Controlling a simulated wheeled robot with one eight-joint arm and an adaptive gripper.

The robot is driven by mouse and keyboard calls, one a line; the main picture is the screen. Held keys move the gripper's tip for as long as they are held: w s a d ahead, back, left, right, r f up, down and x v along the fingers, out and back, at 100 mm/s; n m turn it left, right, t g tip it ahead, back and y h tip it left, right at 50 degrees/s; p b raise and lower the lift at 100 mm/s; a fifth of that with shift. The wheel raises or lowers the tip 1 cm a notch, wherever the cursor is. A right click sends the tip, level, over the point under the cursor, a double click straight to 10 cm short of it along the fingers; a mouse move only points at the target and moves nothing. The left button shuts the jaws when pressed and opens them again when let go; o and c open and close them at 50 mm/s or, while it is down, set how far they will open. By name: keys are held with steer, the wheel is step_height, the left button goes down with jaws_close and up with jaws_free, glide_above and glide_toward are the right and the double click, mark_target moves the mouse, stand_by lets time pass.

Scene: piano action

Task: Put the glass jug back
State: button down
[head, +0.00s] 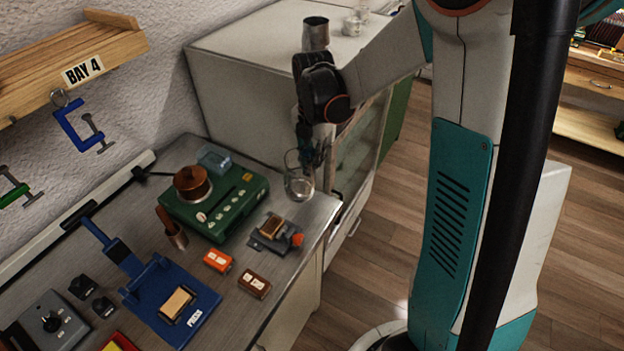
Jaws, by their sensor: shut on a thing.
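The glass jug (299,184) is clear and hangs below my gripper (312,158) in the head view, over the far right corner of the workbench. My gripper points down and is shut on the jug near its upper part; the fingers partly hide it. I cannot tell whether the jug's base touches the bench top.
A small grey fixture (274,234) lies in front. An orange block (218,260), a brown block (254,284) and a blue press (170,300) lie nearer. A pale cabinet (235,95) stands behind.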

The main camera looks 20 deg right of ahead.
steer(key=shift+f+b, duration=0.8)
steer(key=shift+f, duration=2.45)
steer(key=shift+f, duration=0.2)
steer(key=c, duration=1.5)
jaws_free()
steer(key=shift+r, duration=0.1)
